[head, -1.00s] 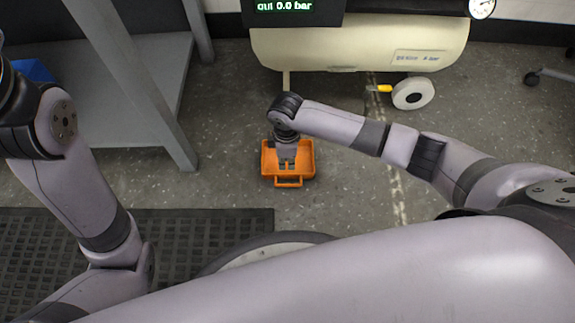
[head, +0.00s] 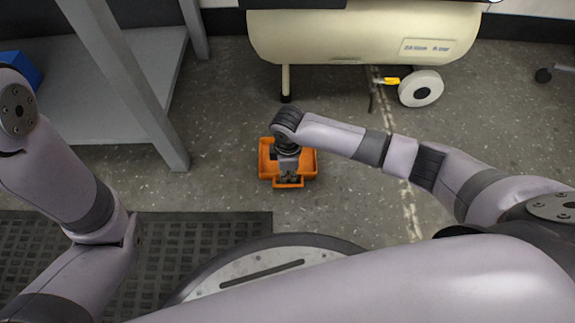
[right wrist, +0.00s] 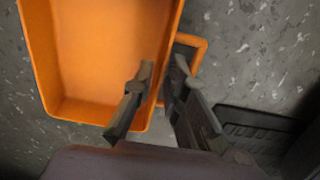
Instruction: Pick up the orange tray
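The orange tray (head: 310,165) sits on the grey floor in the head view, with its handle loop on the side nearest me. In the right wrist view the tray (right wrist: 105,45) fills the upper left, and its handle (right wrist: 193,42) sticks out to the right. My right gripper (head: 288,179) points down over the tray's handle side. In the right wrist view its fingers (right wrist: 161,72) are apart, one on the tray's inner side of the wall and one at the handle opening. Contact with the wall cannot be told. My left gripper is out of view.
A cream compressor tank (head: 360,35) with a white wheel (head: 420,88) stands beyond the tray. A grey metal table (head: 110,95) with a leg (head: 165,145) is to the left, with a blue object (head: 20,68) on it. A black rubber mat (head: 190,240) lies nearer me.

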